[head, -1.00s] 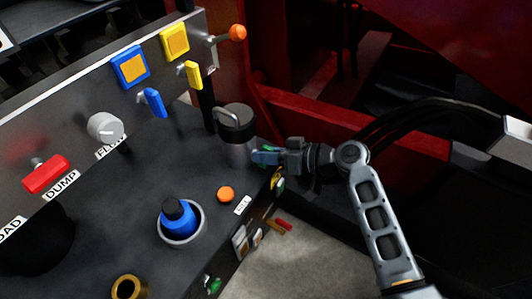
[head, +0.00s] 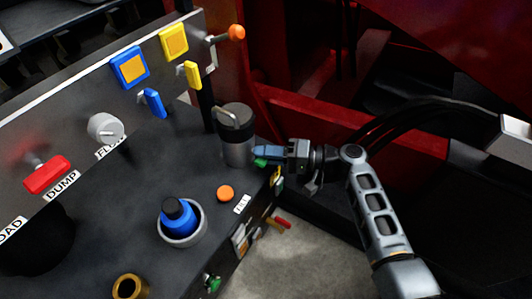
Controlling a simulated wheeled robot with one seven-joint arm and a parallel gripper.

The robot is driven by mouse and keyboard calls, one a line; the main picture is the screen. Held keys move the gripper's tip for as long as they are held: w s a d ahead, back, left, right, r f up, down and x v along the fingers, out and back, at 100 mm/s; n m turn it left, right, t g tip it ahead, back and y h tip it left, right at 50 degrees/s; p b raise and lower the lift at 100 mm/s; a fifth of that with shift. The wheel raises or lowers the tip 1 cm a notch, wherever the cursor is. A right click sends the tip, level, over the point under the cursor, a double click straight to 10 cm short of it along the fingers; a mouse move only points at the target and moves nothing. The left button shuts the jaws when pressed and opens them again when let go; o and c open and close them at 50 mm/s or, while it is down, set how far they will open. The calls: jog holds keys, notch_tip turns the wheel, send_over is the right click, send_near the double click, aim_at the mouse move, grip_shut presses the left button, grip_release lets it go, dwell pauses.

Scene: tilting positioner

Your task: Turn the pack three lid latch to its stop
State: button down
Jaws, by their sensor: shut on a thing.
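My gripper (head: 259,154) has blue fingers and reaches in from the right, over the panel's right edge beside the grey canister. It is shut on a small part, which the fingers mostly hide. A bit of green (head: 260,162) shows just under the fingertips. I take the held part to be the lid latch, but its shape and angle cannot be made out. The grey canister (head: 238,151) has a dark lid with a bent metal handle and stands upright just left of the fingertips. I cannot tell whether the fingers touch it.
A yellow part (head: 277,181) sits on the panel's side below my gripper. An orange button (head: 225,193) and a blue bottle in a round holder (head: 184,241) are nearer. Blue and yellow levers and a red handle (head: 46,174) line the upright panel. A red frame (head: 320,123) stands behind.

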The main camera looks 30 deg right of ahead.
jog(key=shift+f+m+y, duration=0.1)
jog(key=shift+m+y, duration=0.2)
jog(key=shift+m, duration=0.6)
jog(key=c, duration=1.1)
grip_release()
jog(key=p+v, duration=0.1)
jog(key=v, duration=0.7)
jog(key=shift+f, duration=0.15)
jog(key=shift+a, duration=0.1)
